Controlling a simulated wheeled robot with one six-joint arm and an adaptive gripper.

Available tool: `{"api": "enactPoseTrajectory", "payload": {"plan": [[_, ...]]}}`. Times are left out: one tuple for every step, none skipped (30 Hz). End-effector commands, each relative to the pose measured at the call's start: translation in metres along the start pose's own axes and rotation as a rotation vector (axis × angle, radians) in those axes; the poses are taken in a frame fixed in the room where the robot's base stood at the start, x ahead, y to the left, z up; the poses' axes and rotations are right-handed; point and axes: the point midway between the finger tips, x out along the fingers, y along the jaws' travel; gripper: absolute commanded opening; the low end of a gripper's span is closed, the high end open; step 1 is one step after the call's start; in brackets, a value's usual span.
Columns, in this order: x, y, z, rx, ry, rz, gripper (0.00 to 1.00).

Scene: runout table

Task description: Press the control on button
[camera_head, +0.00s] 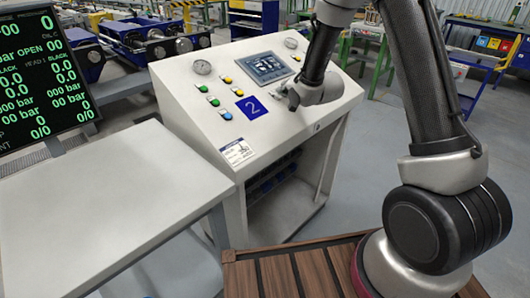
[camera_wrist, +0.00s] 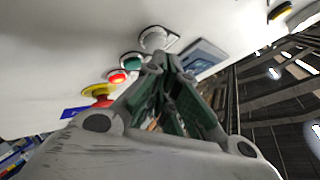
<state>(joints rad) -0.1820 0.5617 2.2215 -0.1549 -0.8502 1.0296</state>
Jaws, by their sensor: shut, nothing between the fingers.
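The control panel (camera_head: 200,112) is a sloped white console with several small buttons. In the wrist view a green button (camera_wrist: 131,62), a red button (camera_wrist: 117,77) and a yellow and red button (camera_wrist: 98,91) stand in a row. No label reading "control on" is legible. My gripper (camera_wrist: 170,64) is shut and empty, its fingertips close to the panel, just right of the green button in the picture. Whether they touch the panel I cannot tell. In the head view my gripper (camera_head: 292,98) is at the panel's right part, and my arm hides some controls there.
A display screen (camera_head: 265,67) is on the panel, with a blue "2" label (camera_head: 252,107) below it. It also shows in the wrist view (camera_wrist: 205,58), beside a round grey fitting (camera_wrist: 154,39). A white table (camera_head: 100,205) and a monitor (camera_head: 40,80) stand at left.

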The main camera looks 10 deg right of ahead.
Motion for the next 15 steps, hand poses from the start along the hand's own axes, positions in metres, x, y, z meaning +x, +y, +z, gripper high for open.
{"api": "enactPoseTrajectory", "payload": {"plan": [[0.0003,0.0002,0.0002,0.0,0.0,0.0,0.0],[0.0005,0.0003,0.0004,0.0,0.0,0.0,0.0],[0.0008,0.0005,0.0006,0.0,0.0,0.0,0.0],[0.001,0.0007,0.0008,0.0,0.0,0.0,0.0],[0.0013,0.0009,0.0009,0.0,0.0,0.0,0.0],[0.0016,0.0011,0.0012,0.0,0.0,0.0,0.0],[0.0018,0.0013,0.0013,0.0,0.0,0.0,0.0],[0.0021,0.0014,0.0015,0.0,0.0,0.0,0.0],[0.0024,0.0016,0.0017,0.0,0.0,0.0,0.0],[0.0027,0.0019,0.0019,0.0,0.0,0.0,0.0],[0.0029,0.002,0.0021,0.0,0.0,0.0,0.0],[0.0033,0.0022,0.0023,0.0,0.0,0.0,0.0],[0.0035,0.0024,0.0024,0.0,0.0,0.0,0.0],[0.0038,0.0025,0.0026,0.0,0.0,0.0,0.0],[0.0041,0.0027,0.0029,0.0,0.0,0.0,0.0]]}}
